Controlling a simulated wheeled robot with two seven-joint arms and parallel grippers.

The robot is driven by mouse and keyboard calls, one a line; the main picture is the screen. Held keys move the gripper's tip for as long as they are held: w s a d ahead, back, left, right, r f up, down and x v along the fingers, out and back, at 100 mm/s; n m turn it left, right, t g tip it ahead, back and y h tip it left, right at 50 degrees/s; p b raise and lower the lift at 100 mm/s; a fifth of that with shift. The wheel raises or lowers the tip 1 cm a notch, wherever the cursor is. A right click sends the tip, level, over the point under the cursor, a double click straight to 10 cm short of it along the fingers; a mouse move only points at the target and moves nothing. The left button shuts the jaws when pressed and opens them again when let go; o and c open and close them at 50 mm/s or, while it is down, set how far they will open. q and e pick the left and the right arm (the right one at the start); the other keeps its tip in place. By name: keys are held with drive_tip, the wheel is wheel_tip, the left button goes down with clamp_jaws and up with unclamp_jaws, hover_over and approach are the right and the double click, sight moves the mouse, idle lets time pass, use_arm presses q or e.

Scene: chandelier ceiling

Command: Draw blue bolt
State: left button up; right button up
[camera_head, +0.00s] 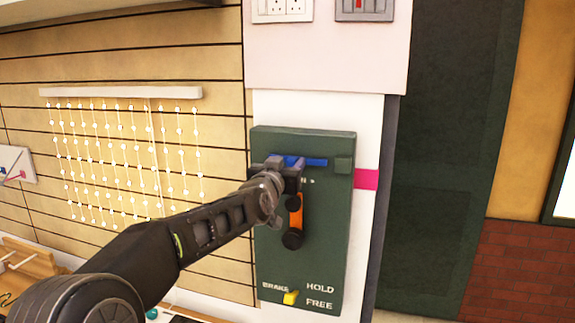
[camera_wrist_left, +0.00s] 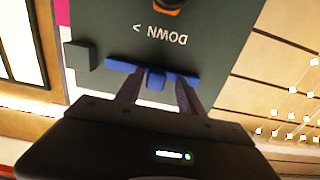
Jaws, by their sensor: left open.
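The blue bolt (camera_head: 317,162) lies level near the top of a dark green panel (camera_head: 325,230) on the wall. Its left part is hidden behind my gripper in the head view. In the left wrist view the blue bolt (camera_wrist_left: 122,65) shows with a short blue knob (camera_wrist_left: 156,78) standing out from it. My left gripper (camera_head: 284,164) is open at the bolt. In the left wrist view its fingers (camera_wrist_left: 160,82) stand on either side of the knob, with small gaps; I cannot tell whether either touches it. My right gripper is not in view.
A green block (camera_head: 343,166) sits by the bolt's right end. An orange lever (camera_head: 295,219) with a black knob (camera_head: 292,239) is below my gripper. A yellow piece (camera_head: 290,298) sits near the BRAKE, HOLD and FREE labels. A string-light curtain (camera_head: 130,150) hangs at left.

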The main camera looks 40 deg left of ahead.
use_arm(q)
drive_tip(key=b+v, duration=0.2)
drive_tip(key=v, duration=0.5)
drive_tip(key=shift+s, duration=0.4)
drive_tip(key=shift+d, duration=0.1)
